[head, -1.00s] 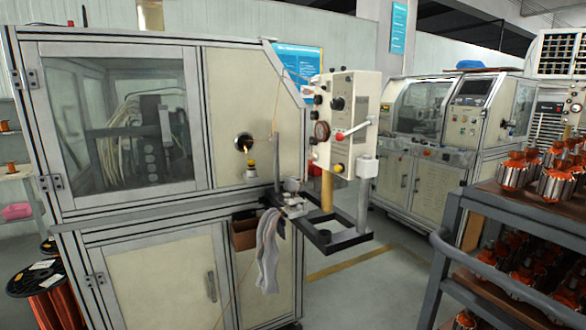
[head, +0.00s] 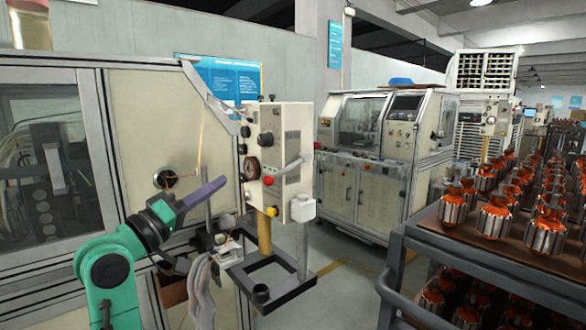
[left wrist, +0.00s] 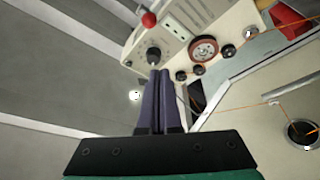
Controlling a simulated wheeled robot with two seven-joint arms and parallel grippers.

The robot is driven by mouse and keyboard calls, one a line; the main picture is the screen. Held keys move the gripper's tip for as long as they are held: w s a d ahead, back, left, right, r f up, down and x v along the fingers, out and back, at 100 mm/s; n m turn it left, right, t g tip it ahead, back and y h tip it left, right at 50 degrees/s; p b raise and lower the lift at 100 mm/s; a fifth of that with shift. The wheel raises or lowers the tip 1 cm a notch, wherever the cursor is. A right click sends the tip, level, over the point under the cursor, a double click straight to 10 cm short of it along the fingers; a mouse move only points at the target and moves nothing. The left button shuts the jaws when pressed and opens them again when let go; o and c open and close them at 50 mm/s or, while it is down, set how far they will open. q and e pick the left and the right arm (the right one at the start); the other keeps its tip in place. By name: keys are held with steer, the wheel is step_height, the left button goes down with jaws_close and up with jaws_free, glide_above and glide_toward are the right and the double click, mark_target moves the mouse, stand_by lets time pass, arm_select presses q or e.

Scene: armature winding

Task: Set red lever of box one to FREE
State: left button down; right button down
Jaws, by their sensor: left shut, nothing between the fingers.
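The control box (head: 279,135), cream-coloured with dark knobs and a round dial, stands on a post in the middle of the head view. Its grey lever (head: 291,167) slants, with a red ball (head: 268,180) at the lower left end. The box also shows in the left wrist view (left wrist: 178,20), with a red ball (left wrist: 149,19) at the top. My left gripper (head: 222,181) is shut and empty, its dark purple fingers pointing toward the box from the left, apart from the lever in the picture. Its fingers (left wrist: 160,75) show together in the wrist view. Lever markings are unreadable.
A winding machine cabinet (head: 140,130) stands behind my left arm. A black frame bracket (head: 285,292) juts out below the box, with a grey cloth (head: 203,285) beside it. A cart (head: 410,255) of copper armatures is at the right.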

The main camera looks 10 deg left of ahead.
mark_target(288, 168)
arm_select(q)
steer(key=s+r+p+x, duration=0.1)
steer(key=r+p+x, duration=0.1)
steer(key=p+x, duration=0.6)
steer(key=d+f+b, duration=0.1)
steer(key=d+f, duration=0.2)
steer(key=shift+d+f, duration=0.1)
steer(key=shift+f, duration=0.1)
steer(key=shift+w, duration=0.1)
steer(key=f+b, duration=0.1)
steer(key=b, duration=0.1)
steer(key=f+b, duration=0.1)
steer(key=b, duration=0.1)
steer(key=f+t+b, duration=0.1)
steer(key=b, duration=0.1)
steer(key=shift+w+d+h+b, duration=0.25)
steer(key=shift+w+h+b, duration=0.05)
steer(key=shift+w+b, duration=0.05)
steer(key=shift+s, duration=0.1)
